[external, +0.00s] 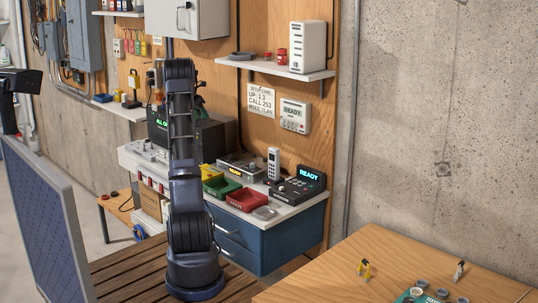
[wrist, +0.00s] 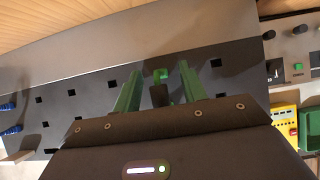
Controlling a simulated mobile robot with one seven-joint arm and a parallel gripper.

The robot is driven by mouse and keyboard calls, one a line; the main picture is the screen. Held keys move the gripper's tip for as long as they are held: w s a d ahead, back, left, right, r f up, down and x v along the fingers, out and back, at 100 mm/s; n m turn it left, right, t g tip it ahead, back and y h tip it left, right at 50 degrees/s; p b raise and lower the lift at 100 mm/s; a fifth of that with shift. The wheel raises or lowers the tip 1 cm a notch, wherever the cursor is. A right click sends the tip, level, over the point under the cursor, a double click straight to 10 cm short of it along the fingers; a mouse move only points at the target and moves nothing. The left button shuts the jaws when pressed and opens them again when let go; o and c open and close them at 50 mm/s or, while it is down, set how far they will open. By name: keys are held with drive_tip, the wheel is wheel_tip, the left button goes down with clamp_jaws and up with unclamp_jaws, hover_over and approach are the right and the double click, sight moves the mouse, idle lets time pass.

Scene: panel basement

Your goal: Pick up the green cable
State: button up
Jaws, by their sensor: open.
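In the wrist view my gripper (wrist: 160,80) shows two green fingers, spread apart. A small green piece (wrist: 160,74), perhaps part of the green cable, sits at the dark perforated panel and appears between the fingertips, with a dark part below it. I see no finger closed on it, and cannot tell how far beyond the tips it is.
The dark panel (wrist: 90,84) has several square holes. Blue pieces (wrist: 10,130) are at its left edge. A yellow box (wrist: 283,124) and a green bin (wrist: 309,130) are at right. In the external view, a red bin (external: 247,200) and console (external: 299,187) stand on the workbench.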

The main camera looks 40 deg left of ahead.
clamp_jaws()
drive_tip(key=shift+r, duration=0.1)
